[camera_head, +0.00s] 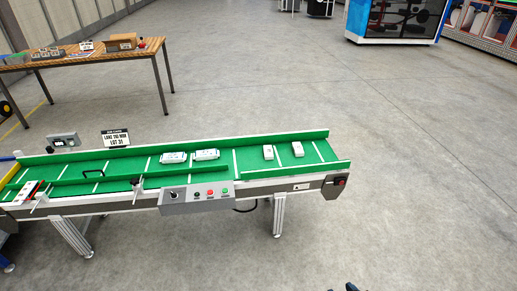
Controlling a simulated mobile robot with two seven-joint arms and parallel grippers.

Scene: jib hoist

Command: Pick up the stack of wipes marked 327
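Several small white packs lie on the green conveyor belt (225,168). Two wider ones, the left wide pack (173,157) and the right wide pack (207,155), lie near the middle of the belt. Two narrower ones, the left narrow pack (268,153) and the right narrow pack (298,149), lie nearer its right end. Their marks are too small to read, so I cannot tell which, if any, bears 327. Neither of my grippers shows clearly. Only small dark bits of something show at the bottom edge.
A control box (197,198) with coloured buttons juts from the conveyor's front. A lot sign (116,139) stands behind the belt. A wooden table (85,57) with boxes is at the back left. The grey floor (420,200) right of the conveyor is clear.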

